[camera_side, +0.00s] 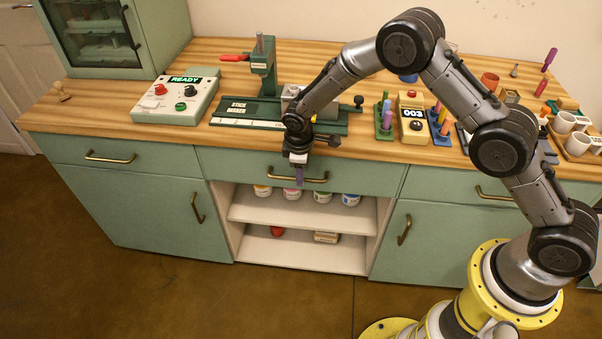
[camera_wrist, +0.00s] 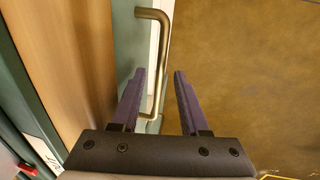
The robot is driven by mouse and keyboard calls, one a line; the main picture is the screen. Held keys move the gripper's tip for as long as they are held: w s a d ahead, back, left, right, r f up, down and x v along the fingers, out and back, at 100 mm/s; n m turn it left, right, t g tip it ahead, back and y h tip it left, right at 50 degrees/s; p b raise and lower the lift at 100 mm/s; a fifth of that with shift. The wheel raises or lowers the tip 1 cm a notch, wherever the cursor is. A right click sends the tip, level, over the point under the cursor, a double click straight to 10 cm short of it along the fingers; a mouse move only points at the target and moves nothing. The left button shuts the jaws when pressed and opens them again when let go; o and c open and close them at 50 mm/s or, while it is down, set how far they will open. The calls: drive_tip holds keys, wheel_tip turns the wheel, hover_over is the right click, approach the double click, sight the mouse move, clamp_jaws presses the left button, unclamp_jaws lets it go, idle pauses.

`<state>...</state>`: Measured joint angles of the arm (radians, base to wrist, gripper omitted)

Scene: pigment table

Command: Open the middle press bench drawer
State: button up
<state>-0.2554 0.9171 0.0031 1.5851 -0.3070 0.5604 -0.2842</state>
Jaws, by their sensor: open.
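The middle drawer (camera_side: 355,172) of the green bench has a flat front that looks flush with its neighbours, so it appears shut. Its brass bar handle (camera_side: 315,181) is partly hidden by my gripper in the side view. The handle also shows in the wrist view (camera_wrist: 165,42), running from the top down toward the gap between my fingers. My gripper (camera_wrist: 160,72) is open, with two purple fingers apart and nothing gripped. I cannot tell whether the fingers touch the bar.
Open shelves (camera_side: 300,213) with several small jars lie below the drawer. The wooden worktop (camera_side: 185,145) above carries a green stick maker (camera_side: 262,80), a control box (camera_side: 182,101) and coloured stick racks. Floor in front of the bench is clear.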

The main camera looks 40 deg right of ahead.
drive_tip(key=shift+d+f, duration=0.1)
drive_tip(key=shift+f, duration=0.4)
clamp_jaws()
idle(1.2)
